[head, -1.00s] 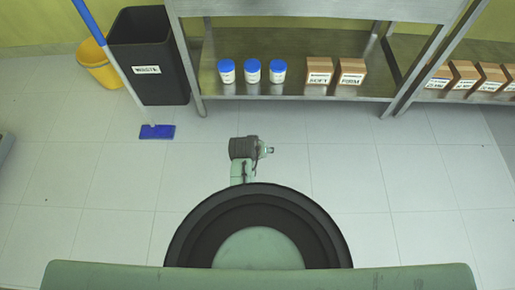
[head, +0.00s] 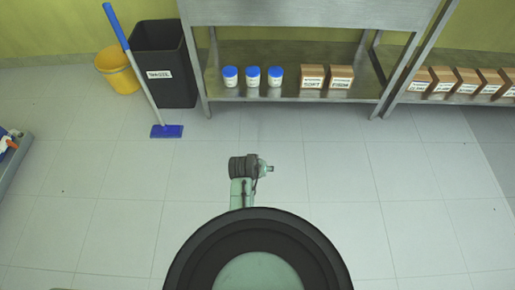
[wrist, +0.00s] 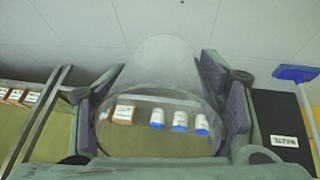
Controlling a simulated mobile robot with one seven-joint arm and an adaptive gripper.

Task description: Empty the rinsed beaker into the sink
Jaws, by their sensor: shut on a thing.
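In the wrist view a clear, see-through beaker (wrist: 165,70) sits between the two finger pads of my gripper (wrist: 165,105). The gripper is shut on it, with one dark pad on each side. The beaker's round rim faces the camera, and jars and a box behind it show through the glass. I cannot tell whether it holds liquid. The fingers and the beaker cannot be made out in the head view. No sink is visible in either view.
A metal rack (head: 300,105) at the back holds several white jars and cardboard boxes. Left of it stand a black waste bin (head: 175,92), a yellow bucket (head: 118,75) and a blue mop (head: 167,131). Tiled floor (head: 390,165) around me is clear.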

